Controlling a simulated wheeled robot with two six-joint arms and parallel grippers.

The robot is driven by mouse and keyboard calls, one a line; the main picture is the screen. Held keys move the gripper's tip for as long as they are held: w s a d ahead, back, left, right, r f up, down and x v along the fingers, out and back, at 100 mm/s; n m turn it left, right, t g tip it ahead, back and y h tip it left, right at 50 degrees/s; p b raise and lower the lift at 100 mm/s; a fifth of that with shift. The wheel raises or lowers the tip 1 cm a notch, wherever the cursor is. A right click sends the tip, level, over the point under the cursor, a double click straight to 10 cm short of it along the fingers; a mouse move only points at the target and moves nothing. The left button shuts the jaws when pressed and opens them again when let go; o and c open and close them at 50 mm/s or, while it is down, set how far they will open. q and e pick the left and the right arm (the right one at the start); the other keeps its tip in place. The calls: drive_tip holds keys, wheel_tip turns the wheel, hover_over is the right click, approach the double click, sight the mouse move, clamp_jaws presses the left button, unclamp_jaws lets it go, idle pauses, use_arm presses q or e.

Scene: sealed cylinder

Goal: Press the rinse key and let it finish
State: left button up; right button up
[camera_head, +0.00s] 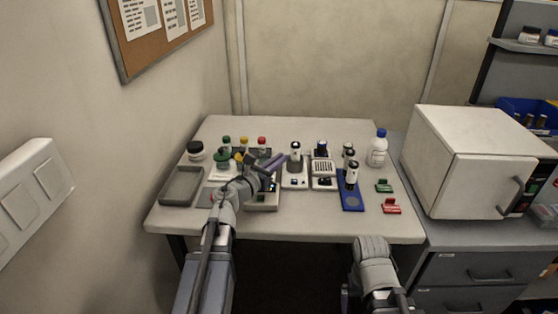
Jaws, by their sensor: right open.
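My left gripper (262,163) is over the left part of the table, above a small pale device (263,205) with a small dark display, and hides part of it. A purple piece shows at its fingertips; I cannot tell whether it is part of the gripper or held. Two more small devices stand to the right: one with an upright cylinder (295,169) and a blue display, one with a grille-like top (323,169). I cannot make out a labelled rinse key on any. My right gripper (371,243) is open, at the table's front edge, away from the devices.
A grey tray (166,199), black-lidded jar (195,149) and several coloured-cap vials (243,142) are at left. A blue rack (351,204) with dark-capped vials, white bottle (378,148), green clip (384,186) and red clip (391,207) are at right. A white oven (456,160) stands beyond.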

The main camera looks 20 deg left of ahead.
use_arm(q)
clamp_jaws()
idle(1.0)
